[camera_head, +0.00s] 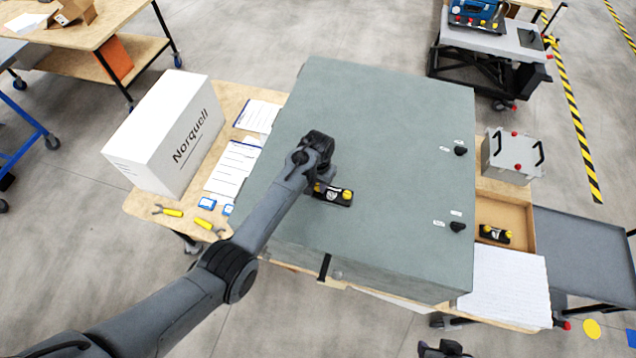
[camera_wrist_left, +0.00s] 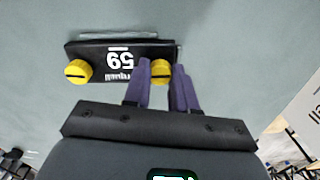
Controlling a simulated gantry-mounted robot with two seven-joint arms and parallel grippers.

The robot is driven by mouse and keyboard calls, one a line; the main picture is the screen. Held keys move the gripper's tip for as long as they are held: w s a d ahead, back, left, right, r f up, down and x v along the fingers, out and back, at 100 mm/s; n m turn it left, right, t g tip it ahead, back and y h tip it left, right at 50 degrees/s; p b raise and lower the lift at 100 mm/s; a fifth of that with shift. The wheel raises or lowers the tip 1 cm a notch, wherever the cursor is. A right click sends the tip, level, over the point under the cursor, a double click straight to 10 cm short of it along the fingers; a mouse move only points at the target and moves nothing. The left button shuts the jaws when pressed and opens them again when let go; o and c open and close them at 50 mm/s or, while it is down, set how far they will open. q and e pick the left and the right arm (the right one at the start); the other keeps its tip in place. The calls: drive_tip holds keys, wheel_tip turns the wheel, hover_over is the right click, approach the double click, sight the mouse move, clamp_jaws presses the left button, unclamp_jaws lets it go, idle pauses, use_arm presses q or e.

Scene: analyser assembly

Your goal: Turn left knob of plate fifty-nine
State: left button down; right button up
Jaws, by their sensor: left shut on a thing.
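Plate fifty-nine (camera_head: 335,197) is a small black plate with two yellow knobs on the grey cabinet top (camera_head: 385,130). In the left wrist view the plate (camera_wrist_left: 115,49) appears upside down with "59" on it. My left gripper (camera_head: 322,182) is at its left knob, the right-hand one in the wrist view (camera_wrist_left: 161,70). The purple fingers of the gripper (camera_wrist_left: 160,80) stand on both sides of this knob and are shut on it. The other knob (camera_head: 347,195) is free and shows a dark slot in the wrist view (camera_wrist_left: 78,71). A dark part at the bottom edge looks like my right gripper (camera_head: 443,350), mostly cut off.
A white Norquell box (camera_head: 165,135), papers (camera_head: 233,168) and yellow tools (camera_head: 172,212) lie on the table to the left. Black knobs (camera_head: 460,151) stick up on the cabinet's right side. A similar plate (camera_head: 494,234) lies in a wooden tray (camera_head: 512,208).

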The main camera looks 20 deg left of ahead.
use_arm(q)
drive_tip(key=n, duration=0.5)
drive_tip(key=shift+s+f+n, duration=0.1)
drive_tip(key=shift+f+n, duration=0.1)
drive_tip(key=shift+n, duration=0.1)
drive_tip(key=n, duration=1)
drive_tip(key=shift+n, duration=0.4)
drive_tip(key=n, duration=0.4)
drive_tip(key=shift+n, duration=0.3)
drive_tip(key=n+b, duration=0.1)
drive_tip(key=n, duration=0.2)
drive_tip(key=shift+n, duration=0.3)
drive_tip(key=n+b, duration=0.1)
drive_tip(key=n, duration=0.1)
drive_tip(key=shift+f+n, duration=0.1)
drive_tip(key=shift+n, duration=0.3)
drive_tip(key=n+b, duration=0.2)
drive_tip(key=n, duration=0.1)
drive_tip(key=shift+d, duration=0.1)
drive_tip(key=shift+n+b, duration=1.45)
drive_tip(key=shift+n, duration=0.35)
